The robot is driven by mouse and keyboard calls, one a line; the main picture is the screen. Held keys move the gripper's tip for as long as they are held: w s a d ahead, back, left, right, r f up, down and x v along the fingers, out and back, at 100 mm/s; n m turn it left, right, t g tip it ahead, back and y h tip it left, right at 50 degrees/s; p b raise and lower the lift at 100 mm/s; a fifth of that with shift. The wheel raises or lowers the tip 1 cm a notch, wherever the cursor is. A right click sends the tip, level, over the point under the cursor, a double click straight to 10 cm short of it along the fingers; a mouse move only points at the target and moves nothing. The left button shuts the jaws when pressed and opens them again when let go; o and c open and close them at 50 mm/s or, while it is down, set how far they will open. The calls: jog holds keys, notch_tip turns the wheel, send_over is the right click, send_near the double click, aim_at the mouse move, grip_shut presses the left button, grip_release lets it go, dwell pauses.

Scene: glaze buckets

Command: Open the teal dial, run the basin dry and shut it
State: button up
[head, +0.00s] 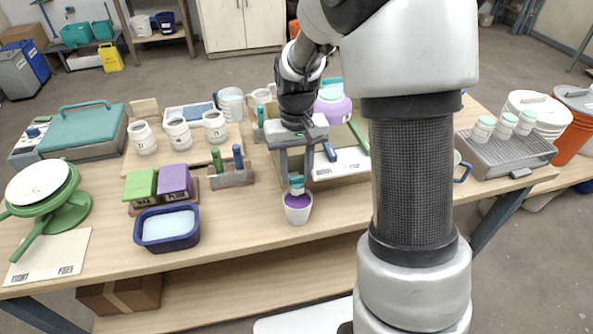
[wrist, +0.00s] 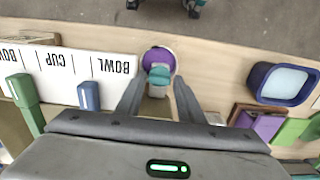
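A teal dial-like piece (head: 296,184) sits just above a white cup with purple liquid (head: 298,207) at the table's front edge. In the wrist view the teal piece (wrist: 159,75) shows in front of the purple cup (wrist: 158,56). My gripper (head: 296,174) points down at the teal piece. In the wrist view its fingers (wrist: 157,90) are apart, one on each side of it; I cannot tell whether they touch it. A purple vessel (head: 332,108) stands behind my gripper, partly hidden. A dark blue basin (head: 167,242) with pale liquid stands to the left.
Green and purple blocks (head: 158,184) and a tool rack (head: 232,178) stand left of my gripper. White labelled cards (wrist: 85,75) lie beside it. A green turntable (head: 60,205) is at the far left, a grey drain tray (head: 505,155) at the right.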

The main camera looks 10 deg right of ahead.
aim_at(297, 177)
jog(key=n, duration=0.4)
jog(key=shift+d, duration=0.1)
jog(key=n, duration=0.6)
jog(key=shift+n, duration=0.3)
jog(key=n, duration=0.5)
jog(key=shift+b, duration=0.35)
notch_tip(297, 177, up, 18)
jog(key=m+p, duration=0.5)
jog(key=m, duration=1.3)
jog(key=shift+f, duration=0.25)
